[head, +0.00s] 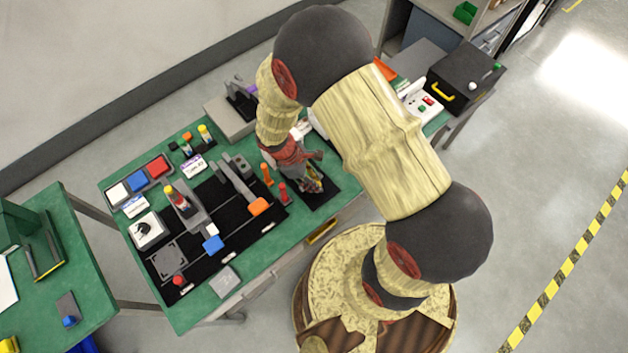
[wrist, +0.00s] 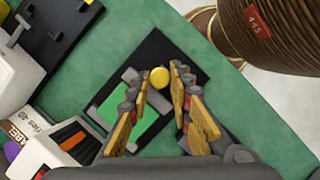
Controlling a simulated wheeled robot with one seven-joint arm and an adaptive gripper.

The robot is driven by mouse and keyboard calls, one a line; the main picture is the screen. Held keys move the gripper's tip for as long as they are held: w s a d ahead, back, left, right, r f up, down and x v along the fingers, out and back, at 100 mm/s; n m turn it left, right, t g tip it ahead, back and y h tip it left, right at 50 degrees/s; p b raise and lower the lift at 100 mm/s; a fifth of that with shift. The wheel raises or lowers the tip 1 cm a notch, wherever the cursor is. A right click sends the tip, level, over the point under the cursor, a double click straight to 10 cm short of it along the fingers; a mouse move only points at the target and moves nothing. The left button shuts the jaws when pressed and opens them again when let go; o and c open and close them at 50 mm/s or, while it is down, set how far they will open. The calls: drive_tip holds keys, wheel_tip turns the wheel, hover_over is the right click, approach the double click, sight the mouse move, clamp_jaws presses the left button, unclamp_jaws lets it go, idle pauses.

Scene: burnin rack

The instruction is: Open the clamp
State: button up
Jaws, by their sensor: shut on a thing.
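The clamp shows in the wrist view as a round yellow knob (wrist: 159,77) with grey metal parts on a black base plate (wrist: 153,45). A green board (wrist: 122,108) lies on the same plate beside the knob. My gripper (wrist: 157,82) has its two fingers on either side of the knob and is shut on it. In the head view my gripper (head: 311,180) is low over the black plate (head: 322,199) near the bench's front edge. The fingers and arm hide most of the clamp there, so I cannot tell its lever's angle.
Orange and red upright handles (head: 267,174) stand just left of my gripper. A black mat with several fixtures (head: 215,225) fills the left of the green bench (head: 180,318). A white box with a label (wrist: 45,150) is at the wrist view's lower left. Floor is clear at right.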

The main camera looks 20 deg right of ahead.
clamp_jaws()
idle(0.3)
drive_tip(key=s, duration=0.2)
drive_tip(key=s+d, duration=0.1)
drive_tip(key=s, duration=0.1)
drive_tip(key=shift+p, duration=0.4)
drive_tip(key=shift+o, duration=2.4)
unclamp_jaws()
drive_tip(key=shift+d, duration=0.1)
drive_tip(key=shift+o, duration=1)
drive_tip(key=shift+w, duration=0.1)
drive_tip(key=shift+r, duration=0.15)
drive_tip(key=v, duration=1.1)
drive_tip(key=shift+r, duration=0.35)
